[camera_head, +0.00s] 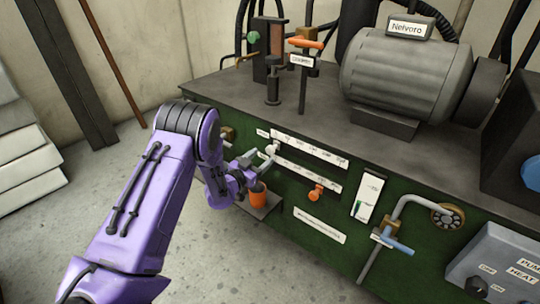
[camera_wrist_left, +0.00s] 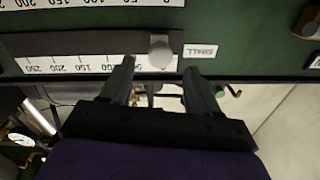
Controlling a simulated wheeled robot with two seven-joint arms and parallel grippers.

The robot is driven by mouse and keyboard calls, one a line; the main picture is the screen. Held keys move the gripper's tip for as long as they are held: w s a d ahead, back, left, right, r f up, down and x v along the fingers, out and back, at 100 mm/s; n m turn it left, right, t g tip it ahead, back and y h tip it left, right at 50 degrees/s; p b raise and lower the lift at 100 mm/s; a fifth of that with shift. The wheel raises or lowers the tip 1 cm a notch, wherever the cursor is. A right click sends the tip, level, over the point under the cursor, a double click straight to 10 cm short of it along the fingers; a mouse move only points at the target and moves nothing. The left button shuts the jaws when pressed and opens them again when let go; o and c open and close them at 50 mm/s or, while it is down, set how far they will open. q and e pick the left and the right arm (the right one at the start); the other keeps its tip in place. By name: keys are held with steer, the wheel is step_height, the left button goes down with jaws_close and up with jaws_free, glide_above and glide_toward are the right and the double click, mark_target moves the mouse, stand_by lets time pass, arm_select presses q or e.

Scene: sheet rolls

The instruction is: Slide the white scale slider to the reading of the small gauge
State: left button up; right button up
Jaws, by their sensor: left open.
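The white scale slider (camera_head: 271,149) is a small pale knob at the left end of the upper scale (camera_head: 310,147) on the green bench front. In the left wrist view the slider (camera_wrist_left: 160,50) sits in a dark slot beside an upside-down label reading SMALL (camera_wrist_left: 200,51). My left gripper (camera_head: 260,157) is open at the slider. In the wrist view its fingertips (camera_wrist_left: 159,67) are either side of the knob's line; I cannot tell whether they touch it. My right gripper is not in view.
An orange slider (camera_head: 316,193) is on the lower scale. An orange cup-like thing (camera_head: 258,192) stands below my gripper. A blue-handled pipe (camera_head: 395,244) is at right. A motor (camera_head: 395,75) stands on the bench. Clear floor lies left.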

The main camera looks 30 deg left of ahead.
mark_target(269, 152)
arm_select(q)
steer(key=w, duration=0.6)
steer(key=shift+w+d, duration=0.1)
steer(key=shift+w, duration=0.05)
jaws_close()
steer(key=d, duration=0.9)
steer(key=shift+s+d+p, duration=0.1)
steer(key=shift+s+p, duration=0.2)
steer(key=shift+s, duration=0.05)
jaws_free()
steer(key=shift+s, duration=0.1)
steer(key=s, duration=1)
steer(key=shift+s+a, duration=0.2)
